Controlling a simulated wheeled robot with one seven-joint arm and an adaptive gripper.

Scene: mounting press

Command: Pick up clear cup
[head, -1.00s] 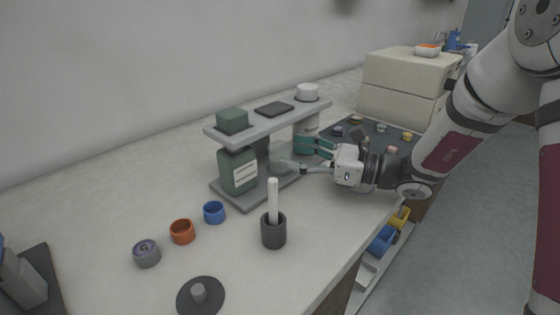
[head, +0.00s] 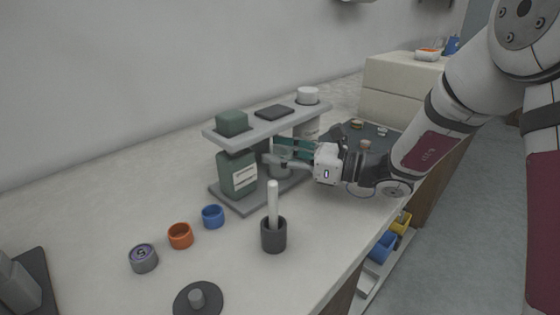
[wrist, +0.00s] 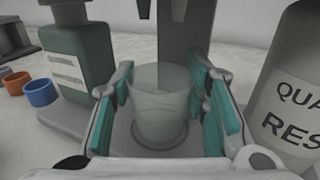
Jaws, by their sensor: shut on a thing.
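The clear cup (wrist: 160,112) is a translucent, pale, open-topped cup. In the wrist view it stands upright between the two teal-padded fingers of my gripper (wrist: 163,110), with a pad at each side. In the head view my gripper (head: 288,155) reaches under the grey shelf of the stand, between a green bottle and a pale bottle. The fingers are shut on the cup, which is mostly hidden by them in the head view. The cup looks to be at or close to the stand's base; I cannot tell whether it touches.
The green bottle (head: 238,175) is close on the left and the labelled pale bottle (wrist: 292,90) close on the right. The shelf (head: 268,122) is overhead. A dark holder (head: 273,235) with a white stick stands in front. Blue (head: 213,216) and orange (head: 180,236) cups stand left.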

